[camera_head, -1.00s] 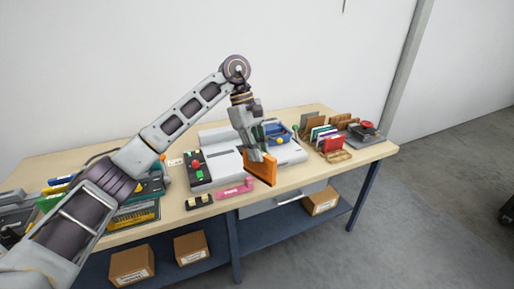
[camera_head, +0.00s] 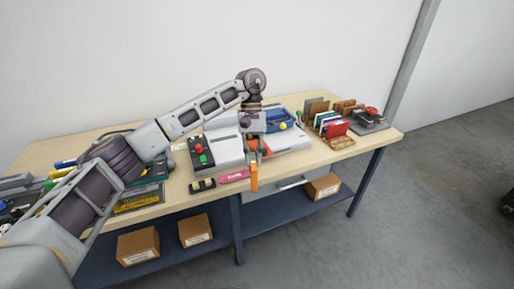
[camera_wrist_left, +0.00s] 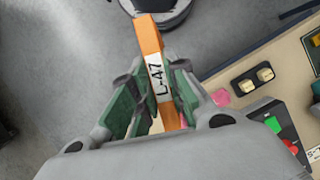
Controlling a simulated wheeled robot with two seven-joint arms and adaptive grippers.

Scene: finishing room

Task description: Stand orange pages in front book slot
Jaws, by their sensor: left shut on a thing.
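My left gripper (camera_head: 253,152) is shut on the orange pages (camera_head: 254,178), a thin orange block seen nearly edge-on and held upright at the front edge of the table. In the left wrist view the orange pages (camera_wrist_left: 150,36) stick out between the green finger pads of my left gripper (camera_wrist_left: 152,90), with a white label reading L-47 facing the camera. The front book slot cannot be made out for certain. A wooden rack (camera_head: 342,143) with several upright coloured books stands at the right of the table. My right gripper is not in view.
A grey machine (camera_head: 228,150) with a red and green button panel (camera_head: 199,150) stands behind my left gripper. A pink block (camera_head: 234,176) and a black switch box (camera_head: 202,186) lie at the front edge. A red-topped device (camera_head: 371,112) is at the far right.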

